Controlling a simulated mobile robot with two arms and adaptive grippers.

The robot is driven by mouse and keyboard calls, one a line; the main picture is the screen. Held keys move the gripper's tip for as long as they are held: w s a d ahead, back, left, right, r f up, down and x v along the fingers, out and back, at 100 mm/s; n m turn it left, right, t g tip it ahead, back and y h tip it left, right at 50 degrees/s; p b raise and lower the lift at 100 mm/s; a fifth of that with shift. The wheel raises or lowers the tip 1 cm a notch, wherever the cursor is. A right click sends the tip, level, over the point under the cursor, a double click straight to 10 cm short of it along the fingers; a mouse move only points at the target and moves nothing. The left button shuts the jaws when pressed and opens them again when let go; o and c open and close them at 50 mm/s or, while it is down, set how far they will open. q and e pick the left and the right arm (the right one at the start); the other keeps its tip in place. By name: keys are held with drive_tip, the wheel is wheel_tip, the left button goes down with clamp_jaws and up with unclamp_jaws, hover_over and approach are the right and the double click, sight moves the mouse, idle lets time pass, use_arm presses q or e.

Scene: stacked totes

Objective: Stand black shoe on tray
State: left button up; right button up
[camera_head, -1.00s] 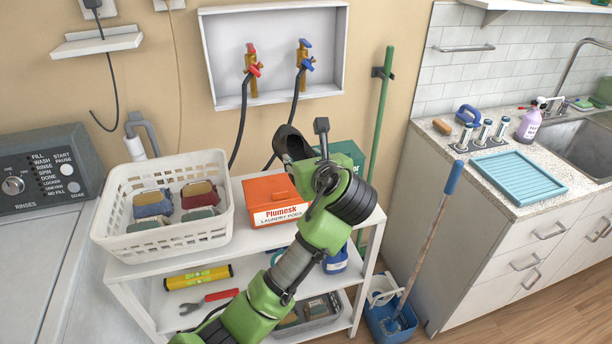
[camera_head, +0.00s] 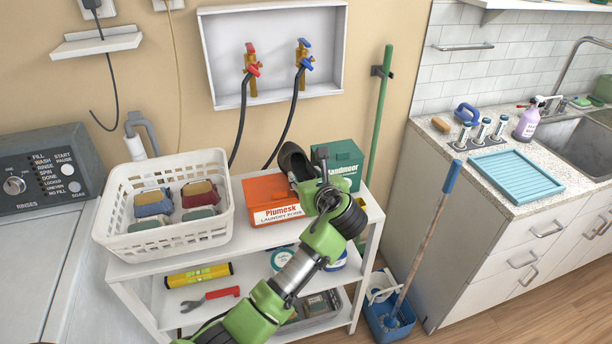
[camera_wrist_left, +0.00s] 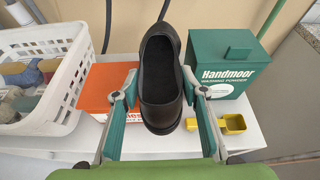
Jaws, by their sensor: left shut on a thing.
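The black shoe (camera_head: 293,161) is held upright above the white shelf unit, partly hidden behind my arm in the head view. My left gripper (camera_head: 314,180) is shut on it. In the left wrist view the shoe (camera_wrist_left: 160,85) sits between the two teal-padded fingers (camera_wrist_left: 160,100), its opening facing up and its toe toward the camera. The ribbed light-blue tray (camera_head: 515,175) lies on the counter at the right, apart from the shoe, with nothing on it. My right gripper is not in view.
A small yellow thing (camera_wrist_left: 232,123) lies there too.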

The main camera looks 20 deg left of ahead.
use_arm(q)
drive_tip(key=shift+f, duration=0.2)
drive_tip(key=shift+f, duration=0.3)
drive_tip(key=o, duration=1.3)
drive_tip(key=shift+r, duration=0.1)
